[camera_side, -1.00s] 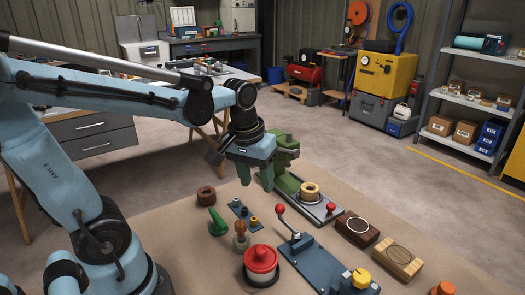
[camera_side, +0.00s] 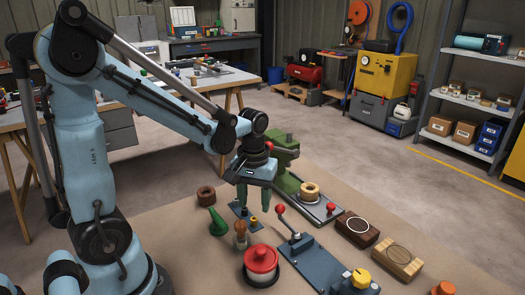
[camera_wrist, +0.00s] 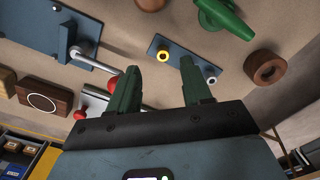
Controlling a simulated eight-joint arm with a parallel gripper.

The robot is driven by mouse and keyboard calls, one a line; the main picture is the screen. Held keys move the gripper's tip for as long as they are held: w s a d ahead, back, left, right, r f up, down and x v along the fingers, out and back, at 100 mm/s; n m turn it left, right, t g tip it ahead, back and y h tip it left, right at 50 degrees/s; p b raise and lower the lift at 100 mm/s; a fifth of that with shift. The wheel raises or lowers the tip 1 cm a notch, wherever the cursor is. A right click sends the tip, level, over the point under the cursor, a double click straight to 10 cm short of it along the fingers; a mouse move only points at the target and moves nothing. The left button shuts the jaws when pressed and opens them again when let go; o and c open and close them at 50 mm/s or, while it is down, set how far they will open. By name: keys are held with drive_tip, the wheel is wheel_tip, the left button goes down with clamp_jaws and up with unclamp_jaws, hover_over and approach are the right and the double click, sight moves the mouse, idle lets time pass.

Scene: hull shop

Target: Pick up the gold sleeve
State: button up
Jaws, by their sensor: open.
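The small gold sleeve (camera_side: 253,222) stands on a narrow blue-grey plate (camera_side: 260,229) on the bench. In the wrist view the gold sleeve (camera_wrist: 163,56) shows as a ring on the plate (camera_wrist: 178,60), with a silver ring (camera_wrist: 211,80) at the plate's other end. My gripper (camera_side: 254,205) is above the plate with its green fingers pointing down, open and empty. In the wrist view the gold sleeve appears between the fingertips (camera_wrist: 161,66), beyond them. The fingers appear apart from the sleeve.
A green press (camera_side: 285,165) with a larger tan-gold ring (camera_side: 310,190) stands just behind right. A red-knobbed lever (camera_side: 290,222) rises at right.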

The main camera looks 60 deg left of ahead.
sight(254, 219)
drive_tip(key=shift+a+f, duration=0.15)
drive_tip(key=shift+f, duration=1.2)
drive_tip(key=shift+a+f, duration=0.1)
drive_tip(key=shift+f, duration=1.25)
clamp_jaws()
